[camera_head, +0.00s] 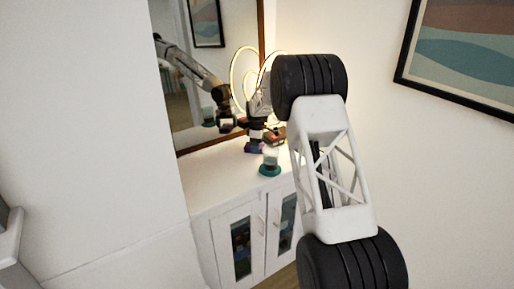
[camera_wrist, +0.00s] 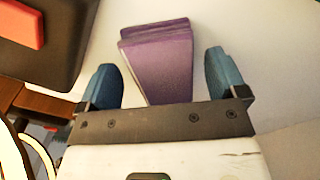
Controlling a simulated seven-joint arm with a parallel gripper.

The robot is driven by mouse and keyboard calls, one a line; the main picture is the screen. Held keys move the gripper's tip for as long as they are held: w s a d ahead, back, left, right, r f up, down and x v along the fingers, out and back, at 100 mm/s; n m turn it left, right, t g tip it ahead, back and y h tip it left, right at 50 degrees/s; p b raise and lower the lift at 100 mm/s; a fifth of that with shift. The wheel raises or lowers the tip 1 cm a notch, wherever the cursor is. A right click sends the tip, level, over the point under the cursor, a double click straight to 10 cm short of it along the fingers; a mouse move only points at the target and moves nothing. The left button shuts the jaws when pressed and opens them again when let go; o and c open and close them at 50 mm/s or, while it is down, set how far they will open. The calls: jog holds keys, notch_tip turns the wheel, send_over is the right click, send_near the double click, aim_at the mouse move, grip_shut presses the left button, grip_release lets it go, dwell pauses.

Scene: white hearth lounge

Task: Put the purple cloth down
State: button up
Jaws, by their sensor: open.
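The purple cloth (camera_wrist: 158,68) is a folded block with stacked layers, lying on the white cabinet top. In the head view it is a small purple patch (camera_head: 253,148) at the foot of my gripper. My gripper (camera_wrist: 160,62) is open, with one blue fingertip on each side of the cloth. A pale gap shows between the cloth and the right finger; the left finger is closer to it. In the head view my gripper (camera_head: 256,138) points down at the cabinet top, and its fingers are too small to read.
The white cabinet (camera_head: 222,190) has bare room at its front left. A glass with a green base (camera_head: 270,160) stands close by in front. A dark object with a red top (camera_wrist: 20,22) lies beside the cloth. A glowing ring lamp (camera_head: 233,78) and a mirror (camera_head: 200,60) are behind.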

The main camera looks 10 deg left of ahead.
jog(key=shift+r, duration=3.2)
jog(key=shift+r, duration=0.1)
jog(key=shift+s+d+r, duration=0.15)
jog(key=shift+d, duration=0.05)
jog(key=s+d+r+m, duration=0.4)
jog(key=s+d+r, duration=0.85)
jog(key=r, duration=0.35)
jog(key=s+d+r+m+t, duration=0.1)
jog(key=s+d+r+m, duration=0.2)
jog(key=s+d+r, duration=0.35)
jog(key=s+d+r+m, duration=0.2)
jog(key=s+d+r, duration=0.2)
jog(key=s+d, duration=0.6)
jog(key=s+d+m+t, duration=0.1)
jog(key=s+d+m, duration=0.15)
jog(key=s, duration=0.85)
jog(key=s+d+m, duration=0.2)
jog(key=s+d, duration=0.2)
jog(key=s, duration=0.8)
jog(key=s+d+f+m, duration=0.2)
jog(key=s+f, duration=0.1)
jog(key=s, duration=0.7)
jog(key=s+d+f+m, duration=0.2)
jog(key=s, duration=0.7)
jog(key=shift+s+f+m+t, duration=0.3)
jog(key=shift+s+f+m, duration=0.05)
jog(key=shift+s+f, duration=0.05)
